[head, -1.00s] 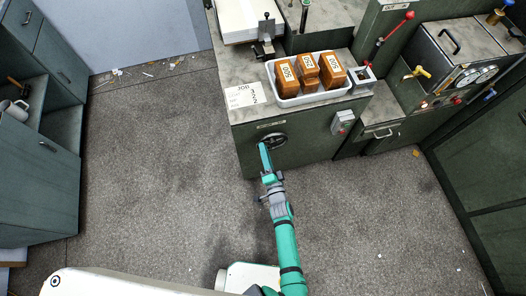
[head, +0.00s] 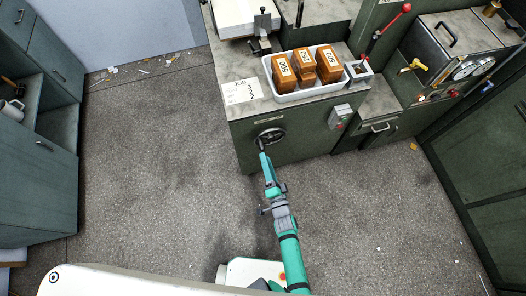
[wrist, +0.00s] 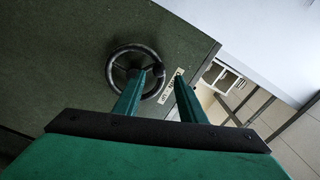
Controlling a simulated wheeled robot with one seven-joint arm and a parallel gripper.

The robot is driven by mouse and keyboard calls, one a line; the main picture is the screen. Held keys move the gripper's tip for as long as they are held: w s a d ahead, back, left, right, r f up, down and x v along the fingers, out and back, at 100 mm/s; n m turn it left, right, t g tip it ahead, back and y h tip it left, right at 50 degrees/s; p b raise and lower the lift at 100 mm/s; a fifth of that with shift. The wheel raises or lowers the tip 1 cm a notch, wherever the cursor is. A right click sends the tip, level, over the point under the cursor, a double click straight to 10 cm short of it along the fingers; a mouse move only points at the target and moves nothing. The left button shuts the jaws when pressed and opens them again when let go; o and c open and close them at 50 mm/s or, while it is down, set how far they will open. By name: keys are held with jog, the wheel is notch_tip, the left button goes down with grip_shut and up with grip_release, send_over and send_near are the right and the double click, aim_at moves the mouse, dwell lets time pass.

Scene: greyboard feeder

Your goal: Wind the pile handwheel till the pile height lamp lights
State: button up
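The pile handwheel (head: 271,135) is a dark spoked wheel on the green front panel of the feeder. It also shows in the wrist view (wrist: 117,55), with a dark knob (wrist: 158,70) on the right side of its rim. My gripper (head: 262,151) is just in front of the wheel's lower left. In the wrist view the two green fingers of my gripper (wrist: 158,76) stand apart, and the knob shows in the gap between their tips. I cannot tell whether they touch it. I cannot pick out the pile height lamp.
A grey box with a red button (head: 342,113) sits on the panel right of the wheel. Above, a white tray (head: 293,98) holds several brown blocks beside a job card (head: 241,91). Cabinets (head: 38,175) stand at left. The floor (head: 160,190) is mostly clear.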

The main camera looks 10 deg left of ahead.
jog(key=shift+v, duration=1.85)
jog(key=shift+a, duration=0.1)
jog(key=shift+s, duration=0.1)
